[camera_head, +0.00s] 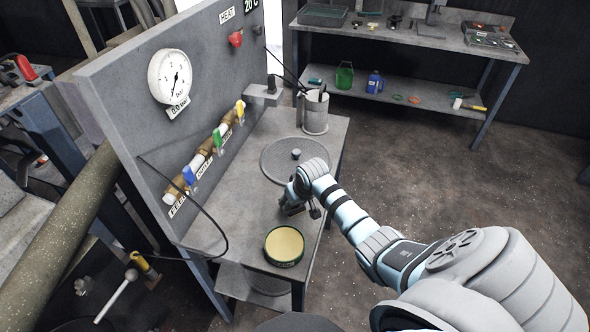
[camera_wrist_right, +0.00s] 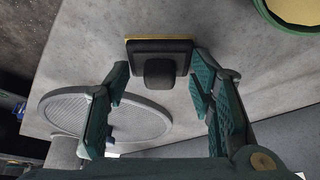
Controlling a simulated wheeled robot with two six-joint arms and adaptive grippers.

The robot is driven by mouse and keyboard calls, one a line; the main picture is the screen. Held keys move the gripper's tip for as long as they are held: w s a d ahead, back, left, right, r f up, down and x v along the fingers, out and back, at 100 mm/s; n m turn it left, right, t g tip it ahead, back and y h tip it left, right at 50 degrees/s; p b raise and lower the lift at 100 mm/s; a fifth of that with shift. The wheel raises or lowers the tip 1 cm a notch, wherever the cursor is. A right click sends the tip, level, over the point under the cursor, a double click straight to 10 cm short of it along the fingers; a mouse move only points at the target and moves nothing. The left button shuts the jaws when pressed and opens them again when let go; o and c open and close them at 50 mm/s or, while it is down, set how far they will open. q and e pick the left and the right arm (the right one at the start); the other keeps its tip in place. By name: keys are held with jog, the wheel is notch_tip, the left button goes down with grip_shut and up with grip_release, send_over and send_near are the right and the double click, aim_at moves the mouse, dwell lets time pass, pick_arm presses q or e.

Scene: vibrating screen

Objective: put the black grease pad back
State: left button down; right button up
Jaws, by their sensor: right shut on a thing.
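The black grease pad (camera_wrist_right: 146,52) shows in the right wrist view as a dark block with a rounded knob and a thin yellow edge. In the head view my right gripper (camera_head: 293,208) is low over the bench top, between the round grey screen disc and the green tin. The pad is mostly hidden there by my gripper. I cannot tell whether it touches the bench. My left gripper is not in view.
A green tin with yellow filling (camera_head: 285,245) stands at the bench's near end. A round mesh screen (camera_head: 280,160) lies behind my gripper, with a grey canister (camera_head: 316,115) further back. A panel with a gauge (camera_head: 170,77) and colored valves borders the bench's left.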

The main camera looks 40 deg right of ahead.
jog(key=shift+s, duration=0.3)
jog(key=o, duration=1)
jog(key=shift+o, duration=1.1)
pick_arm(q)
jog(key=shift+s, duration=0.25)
pick_arm(e)
jog(key=shift+w+f, duration=0.1)
jog(key=shift+w, duration=0.1)
pick_arm(q)
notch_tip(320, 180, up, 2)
jog(key=shift+p, duration=1.1)
pick_arm(e)
jog(key=v, duration=1.2)
